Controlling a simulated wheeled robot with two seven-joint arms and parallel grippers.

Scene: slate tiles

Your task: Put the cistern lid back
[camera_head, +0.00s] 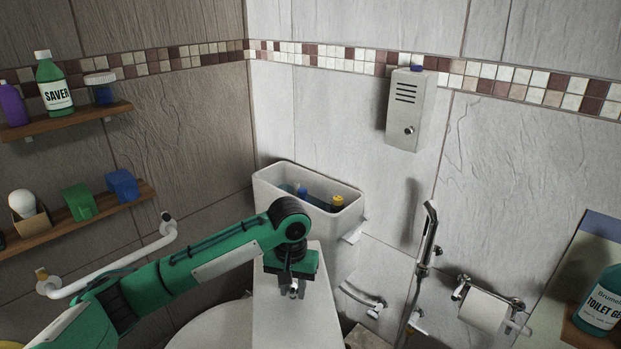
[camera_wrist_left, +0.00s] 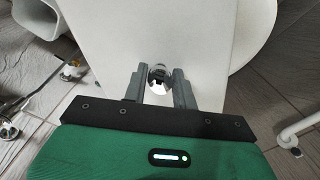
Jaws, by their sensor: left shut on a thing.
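The white cistern (camera_head: 345,254) stands in the corner with its top open; a blue part and a yellow-topped part show inside. The cistern lid (camera_head: 300,325) is a long white slab, in front of the cistern and over the toilet. My left gripper (camera_head: 292,291) is shut on the lid's round metal knob. In the left wrist view the two fingers of the left gripper (camera_wrist_left: 159,82) flank the shiny knob, with the lid (camera_wrist_left: 125,35) beyond them. My right gripper is not in view.
A white grab rail (camera_head: 110,268) runs along the left wall below two wooden shelves (camera_head: 85,220) with bottles and small boxes. A hand shower (camera_head: 428,235), paper holder (camera_head: 485,310) and wall dispenser (camera_head: 406,112) are on the right. The toilet (camera_head: 210,325) is below my left arm.

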